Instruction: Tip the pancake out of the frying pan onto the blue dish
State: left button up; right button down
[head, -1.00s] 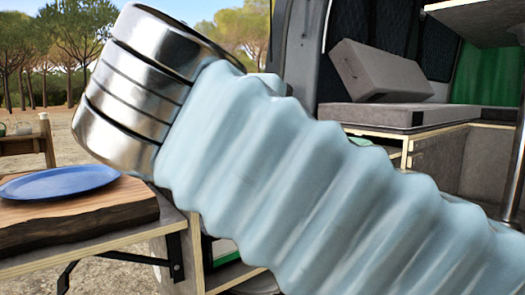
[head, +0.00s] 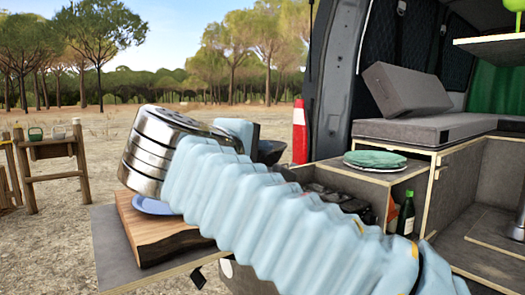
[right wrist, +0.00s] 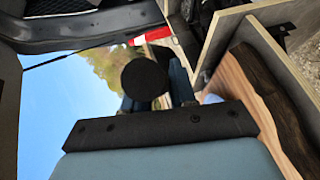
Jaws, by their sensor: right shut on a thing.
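The blue dish (head: 152,206) lies on a thick wooden board (head: 150,234) at the left, mostly hidden behind my right wrist. My right arm crosses the head view, its gripper pointing away beyond the dish and largely hidden. In the right wrist view, my right gripper (right wrist: 155,97) is shut on the frying pan, whose dark round part (right wrist: 145,80) shows between the fingers. A dark piece, seemingly the pan (head: 270,151), shows past the wrist in the head view. The pancake is not visible. The left gripper is out of view.
A shelf in the van holds a green cloth-like round thing on a plate (head: 375,160). A green bottle (head: 405,214) stands below it. A wooden stand (head: 52,150) is at far left.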

jog(key=shift+a+f+n+t+h, duration=0.15)
jog(key=shift+a+n+t+h, duration=0.3)
jog(key=shift+n, duration=0.35)
jog(key=shift+s+a+r+n+t+y+b, duration=0.2)
jog(key=shift+a+r+n+t+y+b, duration=0.4)
jog(key=shift+n+t, duration=1.5)
jog(key=shift+s+a+r+n+t+y+b, duration=0.25)
jog(key=shift+a+n+t+b, duration=0.75)
jog(key=shift+n, duration=1.9)
jog(key=shift+s+a+r+n+t+y+b, duration=0.1)
jog(key=shift+a+r+n+t+y+b, duration=0.4)
jog(key=shift+n+t, duration=1.7)
jog(key=shift+a+f+g, duration=0.1)
jog(key=shift+f+g, duration=0.1)
jog(key=shift+g, duration=0.15)
